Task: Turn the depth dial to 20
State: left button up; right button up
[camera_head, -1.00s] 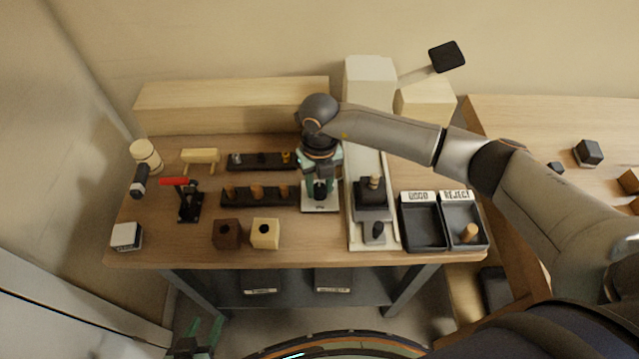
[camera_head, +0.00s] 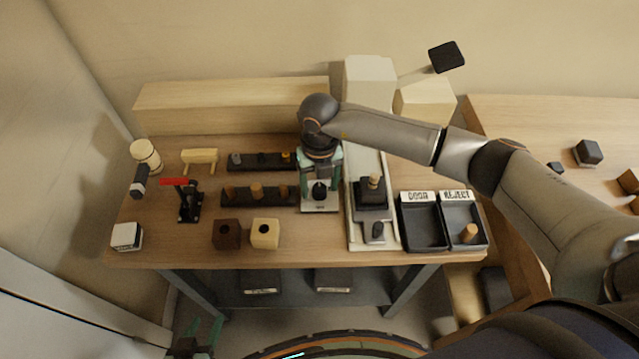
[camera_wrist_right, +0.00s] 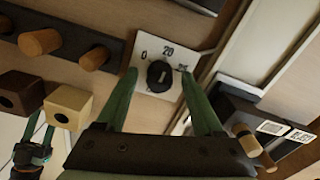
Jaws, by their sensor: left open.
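In the head view the knob (camera_head: 319,190) sits at the middle of the bench. My right gripper (camera_wrist_right: 158,72) is open, its green fingers on either side of the knob, with visible gaps. It comes from above in the head view (camera_head: 320,178). My left gripper (camera_head: 192,340) is open, low in front of the bench.
Peg racks (camera_head: 232,198), two blocks (camera_head: 228,234) and a red-handled clamp (camera_head: 188,205) lie to the left. The bench front near the dial is clear.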

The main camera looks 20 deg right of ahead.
aim_at(320, 188)
jog(key=shift+r, duration=0.1)
notch_tip(320, 188, up, 12)
jog(key=b, duration=0.1)
jog(key=shift+r, duration=0.15)
dwell(0.4)
jog(key=shift+s, duration=0.1)
